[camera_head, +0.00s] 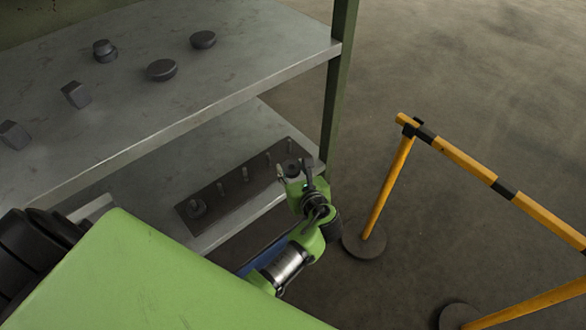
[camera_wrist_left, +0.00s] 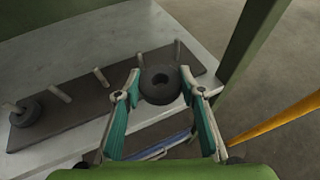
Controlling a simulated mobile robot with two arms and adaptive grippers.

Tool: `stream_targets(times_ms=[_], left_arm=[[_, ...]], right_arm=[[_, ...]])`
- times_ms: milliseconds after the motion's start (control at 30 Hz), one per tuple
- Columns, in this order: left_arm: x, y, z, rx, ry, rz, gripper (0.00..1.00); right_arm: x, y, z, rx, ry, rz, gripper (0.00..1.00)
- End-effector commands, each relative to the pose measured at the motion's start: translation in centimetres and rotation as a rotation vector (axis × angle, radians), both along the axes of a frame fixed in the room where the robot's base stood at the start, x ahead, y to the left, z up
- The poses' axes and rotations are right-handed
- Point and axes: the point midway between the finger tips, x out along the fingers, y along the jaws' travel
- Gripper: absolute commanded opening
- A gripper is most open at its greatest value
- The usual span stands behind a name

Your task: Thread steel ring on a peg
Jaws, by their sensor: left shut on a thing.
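A dark flat board (camera_head: 207,196) with several short upright pegs in a row lies on the lower shelf; it also shows in the left wrist view (camera_wrist_left: 82,108). A dark ring (camera_head: 196,209) sits around the peg at its left end and shows in the left wrist view (camera_wrist_left: 28,112). My left gripper (camera_head: 293,174) is shut on another dark steel ring (camera_wrist_left: 160,85), near the board's right end. The held ring's hole faces the wrist camera, and no peg shows through it. The two right-hand pegs (camera_wrist_left: 177,49) and (camera_wrist_left: 138,60) stand just beyond it. My right gripper is out of view.
The upper shelf (camera_head: 245,50) carries several dark metal pieces, and its front edge overhangs the lower shelf. A green post (camera_head: 338,85) stands right of the board. A yellow barrier (camera_head: 470,170) stands on the floor to the right.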

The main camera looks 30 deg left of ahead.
Motion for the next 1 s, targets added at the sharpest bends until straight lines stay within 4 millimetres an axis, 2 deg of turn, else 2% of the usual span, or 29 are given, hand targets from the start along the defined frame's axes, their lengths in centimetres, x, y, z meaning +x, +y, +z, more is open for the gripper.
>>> stream_targets(times_ms=[1000], left_arm=[[2.0,4.7,0.0,0.002,-0.004,-0.001,0.0]], right_arm=[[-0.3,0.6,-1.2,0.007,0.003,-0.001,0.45]])
